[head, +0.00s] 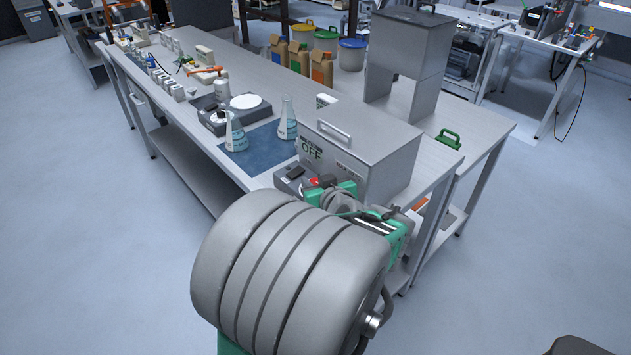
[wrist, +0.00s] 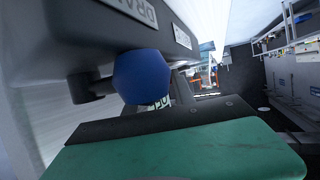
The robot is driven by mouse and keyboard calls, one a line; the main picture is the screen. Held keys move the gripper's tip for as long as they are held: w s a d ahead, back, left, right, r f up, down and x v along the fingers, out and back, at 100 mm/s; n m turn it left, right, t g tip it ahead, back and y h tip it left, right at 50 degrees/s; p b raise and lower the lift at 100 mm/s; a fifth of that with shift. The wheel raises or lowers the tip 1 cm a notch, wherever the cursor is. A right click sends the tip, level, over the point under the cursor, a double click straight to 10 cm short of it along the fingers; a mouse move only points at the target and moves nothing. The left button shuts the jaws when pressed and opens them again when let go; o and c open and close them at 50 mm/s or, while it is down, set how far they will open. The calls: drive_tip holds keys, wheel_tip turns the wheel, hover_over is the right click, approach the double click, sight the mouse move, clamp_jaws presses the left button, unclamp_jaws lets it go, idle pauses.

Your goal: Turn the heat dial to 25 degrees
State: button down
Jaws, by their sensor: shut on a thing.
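A grey metal bath (head: 365,160) with a lidded top stands at the near end of the bench. Its display (head: 312,152) reads OFF. My gripper, with green parts, is at the bath's near front, mostly behind my own arm in the head view. In the wrist view one green jaw (wrist: 185,150) fills the bottom. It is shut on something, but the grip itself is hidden. A blue hexagonal knob (wrist: 140,77) sits just beyond the jaw, below a label starting "DRA". I cannot make out the heat dial or its setting in either view.
Two flasks (head: 235,132) (head: 287,120) stand on a blue mat (head: 250,157) left of the bath. A hotplate (head: 213,118) is behind them. A grey hopper (head: 408,55) and a green handle (head: 449,139) are on the bench to the right. Floor at left and right is clear.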

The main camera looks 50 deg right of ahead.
drive_tip(key=shift+a+r+m+g+h+p, duration=0.1)
drive_tip(key=shift+r+m+g+h+p, duration=0.05)
drive_tip(key=shift+m+g+h+p, duration=0.2)
drive_tip(key=shift+w+a+r+m+g+h+p, duration=0.1)
drive_tip(key=shift+w+m+g+h+p, duration=0.1)
drive_tip(key=shift+m+g+h+p, duration=0.6)
drive_tip(key=shift+w+m+g+h, duration=0.1)
drive_tip(key=shift+m+g+h, duration=0.45)
drive_tip(key=shift+m, duration=0.3)
drive_tip(key=m+g+b, duration=0.1)
drive_tip(key=b, duration=0.1)
drive_tip(key=f+m+g+h+b, duration=0.1)
drive_tip(key=m+g+b, duration=0.1)
drive_tip(key=shift+f+h, duration=0.15)
drive_tip(key=shift+h, duration=0.15)
drive_tip(key=m+g+b, duration=0.2)
drive_tip(key=b, duration=0.1)
drive_tip(key=shift+s+h, duration=0.2)
drive_tip(key=shift+h, duration=0.1)
drive_tip(key=shift+s+r+m+g+b, duration=0.1)
drive_tip(key=shift+r+m+g+b, duration=0.25)
drive_tip(key=shift+g+b, duration=0.35)
